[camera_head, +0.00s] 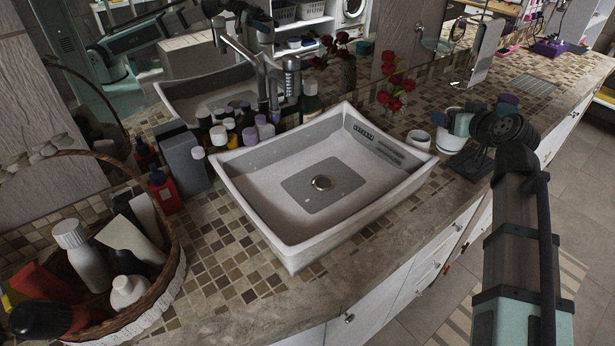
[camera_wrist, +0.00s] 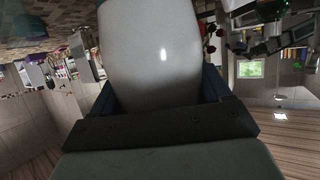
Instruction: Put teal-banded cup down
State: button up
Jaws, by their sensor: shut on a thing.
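The cup (camera_wrist: 155,60) fills the upper middle of the wrist view as a smooth, pale grey-white body.
A white rectangular sink (camera_head: 270,215) takes up the middle of the counter. A small white jar (camera_head: 418,141) stands at its right corner. Bottles (camera_head: 240,130) line the back, and a wicker basket (camera_head: 165,285) of toiletries is at left.

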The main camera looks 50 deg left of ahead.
jog(key=s+a+r+n+g+y, duration=0.1)
jog(key=s+a+r+n+g, duration=0.1)
jog(key=s+a, duration=0.5)
jog(key=s+a+r+n+g+y, duration=0.1)
jog(key=s+a+n+g, duration=0.15)
jog(key=s, duration=0.95)
jog(key=s+d+f+n+g+h, duration=0.1)
jog(key=s+d+f+n+g, duration=0.15)
jog(key=s, duration=0.35)
jog(key=s+d+f+n+g, duration=0.1)
jog(key=s+d+n+g, duration=0.1)
jog(key=s+n+g, duration=0.3)
jog(key=a+m, duration=0.1)
jog(key=a, duration=1.9)
jog(key=shift+m+t, duration=0.3)
jog(key=shift+s+d+f, duration=0.1)
jog(key=shift+s+f, duration=0.05)
jog(key=shift+f, duration=1.7)
jog(key=shift+s+a+f, duration=0.1)
jog(key=shift+s+f, duration=0.05)
jog(key=shift+f, duration=1.75)
jog(key=shift+s+d+f, duration=0.1)
jog(key=shift+s+f, duration=0.05)
jog(key=shift+f, duration=1.7)
jog(key=shift+f, duration=0.1)
jog(key=o, duration=1.3)
jog(key=shift+c, duration=0.2)
